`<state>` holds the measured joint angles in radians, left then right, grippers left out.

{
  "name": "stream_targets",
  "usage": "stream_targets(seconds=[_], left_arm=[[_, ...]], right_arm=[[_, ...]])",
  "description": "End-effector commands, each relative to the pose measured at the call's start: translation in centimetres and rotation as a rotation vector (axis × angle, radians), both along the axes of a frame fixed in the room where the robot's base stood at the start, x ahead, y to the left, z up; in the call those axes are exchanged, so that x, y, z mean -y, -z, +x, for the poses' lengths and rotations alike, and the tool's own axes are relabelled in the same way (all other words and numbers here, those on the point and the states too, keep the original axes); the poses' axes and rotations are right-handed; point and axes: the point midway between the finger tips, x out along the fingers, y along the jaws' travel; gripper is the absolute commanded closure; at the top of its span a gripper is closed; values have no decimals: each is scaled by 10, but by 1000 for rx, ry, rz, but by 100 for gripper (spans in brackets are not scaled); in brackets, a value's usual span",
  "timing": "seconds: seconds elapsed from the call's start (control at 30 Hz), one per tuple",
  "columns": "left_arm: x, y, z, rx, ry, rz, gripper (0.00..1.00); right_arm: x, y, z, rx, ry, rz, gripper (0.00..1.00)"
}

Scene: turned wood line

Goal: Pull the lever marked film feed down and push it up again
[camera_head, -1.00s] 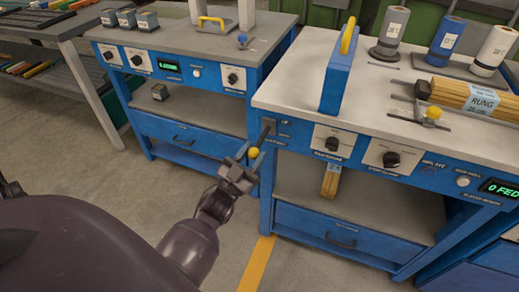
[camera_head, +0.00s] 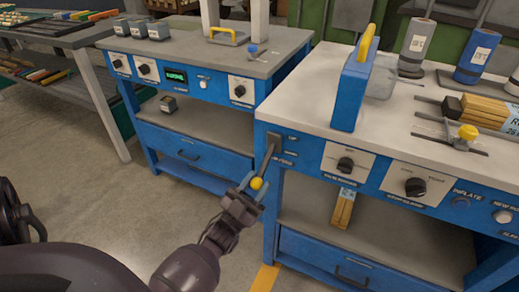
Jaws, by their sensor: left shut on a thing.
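The lever (camera_head: 269,152) is a dark stem on the left end of the right-hand blue bench's front panel. It slants down and toward me and ends in a yellow ball knob (camera_head: 257,183). Small labels beside it include one that reads UP; the others are too small to read surely. My left gripper (camera_head: 255,187) is shut on the knob, its fingers on either side of it, with the arm coming up from below. My right gripper is not in view.
The right bench (camera_head: 330,115) carries a blue upright block with a yellow handle (camera_head: 354,85), rolls and wooden rungs. Two dark knobs sit on its panel, right of the lever. Another blue bench (camera_head: 185,45) stands to the left. Bare floor (camera_head: 120,205) lies in front.

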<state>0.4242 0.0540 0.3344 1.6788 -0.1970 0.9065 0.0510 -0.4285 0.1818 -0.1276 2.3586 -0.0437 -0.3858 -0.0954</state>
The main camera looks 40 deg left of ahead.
Motion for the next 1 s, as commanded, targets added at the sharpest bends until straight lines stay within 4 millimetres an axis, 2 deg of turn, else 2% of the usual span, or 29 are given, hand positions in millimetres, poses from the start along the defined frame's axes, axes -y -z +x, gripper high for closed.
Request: stream_targets(seconds=[0.03, 0.5, 0.53, 0.67, 1.0], left_arm=[[0, 7, 0, -8, -1, 1, 100], [0, 6, -1, 7, 0, 5, 100], [0, 6, -1, 7, 0, 5, 62], [0, 5, -1, 9, -1, 4, 42], [0, 4, 0, 13, 0, 5, 40]], right_arm=[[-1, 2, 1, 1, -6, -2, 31], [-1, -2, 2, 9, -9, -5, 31], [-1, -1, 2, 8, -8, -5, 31], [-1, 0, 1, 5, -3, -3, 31], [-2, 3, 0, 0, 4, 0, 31]])
